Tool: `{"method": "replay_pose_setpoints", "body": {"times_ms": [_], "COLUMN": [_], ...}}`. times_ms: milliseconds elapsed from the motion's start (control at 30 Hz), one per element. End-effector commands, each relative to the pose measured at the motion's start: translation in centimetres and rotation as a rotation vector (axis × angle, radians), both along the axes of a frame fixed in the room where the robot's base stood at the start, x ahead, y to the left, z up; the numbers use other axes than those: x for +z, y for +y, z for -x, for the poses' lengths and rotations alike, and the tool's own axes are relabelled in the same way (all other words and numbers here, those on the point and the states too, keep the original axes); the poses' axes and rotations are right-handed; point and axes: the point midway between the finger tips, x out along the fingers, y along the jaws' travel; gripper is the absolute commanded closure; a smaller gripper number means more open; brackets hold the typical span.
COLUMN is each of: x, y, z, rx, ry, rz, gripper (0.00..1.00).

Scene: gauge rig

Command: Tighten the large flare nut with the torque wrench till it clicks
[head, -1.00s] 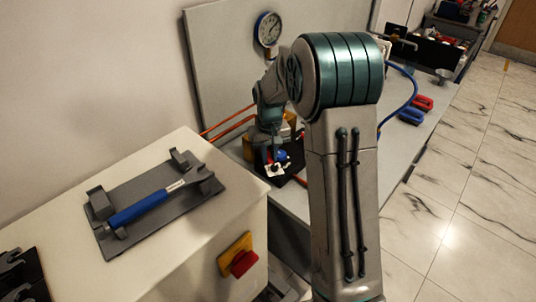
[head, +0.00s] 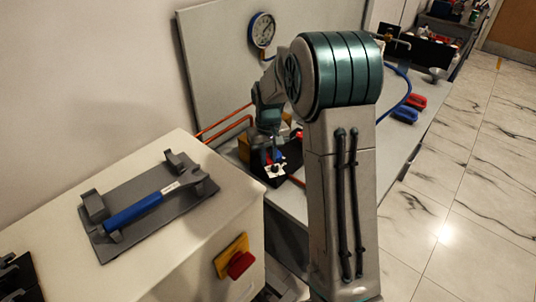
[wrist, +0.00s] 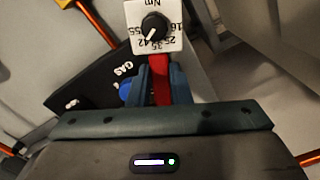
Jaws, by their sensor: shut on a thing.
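My gripper (wrist: 160,84) is shut on a red bar (wrist: 160,72) in the wrist view, with a blue-grey finger on each side. At the bar's far end is a white plate (wrist: 169,44) with a black knob (wrist: 154,28) and "Nm" numbers; I cannot tell whether bar and plate are joined. The plate also shows small in the head view (head: 275,171), below my gripper. A blue-handled wrench (head: 133,210) with a white label lies in a grey cradle (head: 180,208) on the white cabinet at left. I cannot make out the large flare nut.
A black panel marked "GAS" (wrist: 98,84) with a blue knob (wrist: 127,90) lies close to my gripper. Orange pipes (head: 225,122) run behind it. A round gauge (head: 262,30) hangs on the grey backboard. Red and blue items (head: 405,114) lie farther along the bench.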

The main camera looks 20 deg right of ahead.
Motion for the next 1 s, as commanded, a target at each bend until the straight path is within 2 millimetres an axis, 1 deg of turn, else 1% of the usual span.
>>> {"method": "replay_pose_setpoints", "body": {"times_ms": [1000], "x": [0.0], "y": [-0.5], "z": [4.0], "rx": [-0.001], "ry": [-0.001], "rz": [0.0], "gripper": [1.0]}}
